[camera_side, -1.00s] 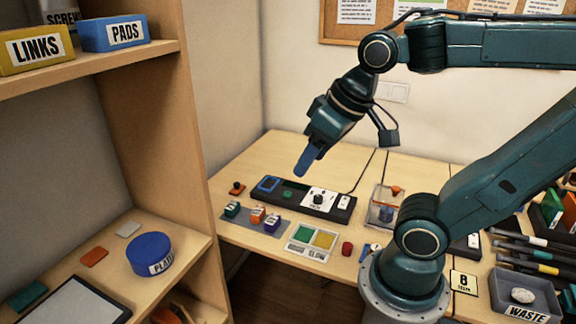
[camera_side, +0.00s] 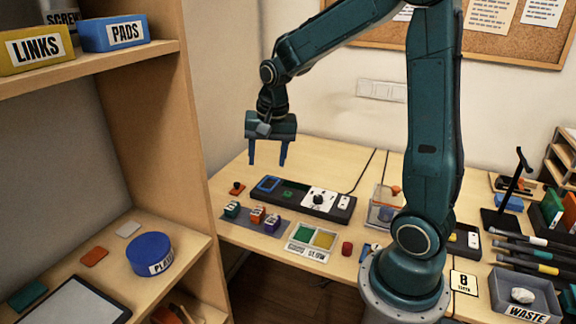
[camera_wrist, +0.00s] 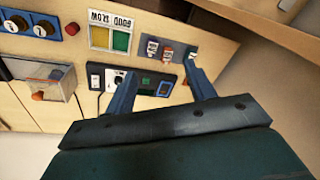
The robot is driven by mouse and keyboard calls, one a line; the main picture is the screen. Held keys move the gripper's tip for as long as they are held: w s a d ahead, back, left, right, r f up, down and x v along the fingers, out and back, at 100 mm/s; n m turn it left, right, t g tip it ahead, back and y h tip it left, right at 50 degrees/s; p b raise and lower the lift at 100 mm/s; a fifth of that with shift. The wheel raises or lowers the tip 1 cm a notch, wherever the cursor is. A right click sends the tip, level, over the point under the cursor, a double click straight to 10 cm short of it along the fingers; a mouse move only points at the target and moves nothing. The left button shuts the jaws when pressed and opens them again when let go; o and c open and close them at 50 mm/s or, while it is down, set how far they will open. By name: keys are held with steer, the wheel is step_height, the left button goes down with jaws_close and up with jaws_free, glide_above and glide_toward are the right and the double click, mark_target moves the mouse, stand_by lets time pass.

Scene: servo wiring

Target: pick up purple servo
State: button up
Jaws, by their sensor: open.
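The purple servo (camera_side: 272,223) stands on a grey mat (camera_side: 247,223) at the table's front left, rightmost in a row. It has a white-marked top. An orange servo (camera_side: 257,215) is beside it and a teal servo (camera_side: 232,209) is at the row's left end. My gripper (camera_side: 267,164) is open and empty, fingers pointing down, well above the table behind the row. In the wrist view, the purple servo (camera_wrist: 152,47) shows small beyond the fingertips of my gripper (camera_wrist: 160,68). The right finger partly hides the teal servo there.
A black tester box (camera_side: 318,201) lies behind the servos. The green and yellow GOOD/SLOW tray (camera_side: 312,240) is right of the mat. A red knob (camera_side: 347,248) and clear box (camera_side: 384,207) stand farther right. A shelf unit (camera_side: 175,150) rises at the left.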

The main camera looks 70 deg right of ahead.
steer(key=w+d+f+m+g, duration=0.1)
steer(key=w+d+f+m, duration=0.1)
steer(key=f, duration=0.4)
steer(key=w+d+f+m+g, duration=0.1)
steer(key=d+f+m, duration=0.3)
steer(key=d+f, duration=0.3)
steer(key=shift+w+f+m+y, duration=0.25)
steer(key=shift+w+m+y, duration=0.05)
steer(key=shift+w, duration=0.1)
steer(key=shift+f, duration=0.1)
glide_above(274, 218)
steer(key=shift+w+f, duration=0.15)
steer(key=shift+f, duration=4.05)
steer(key=shift+f, duration=0.1)
steer(key=shift+d+f, duration=0.1)
steer(key=shift+f, duration=2.4)
steer(key=c, duration=1.1)
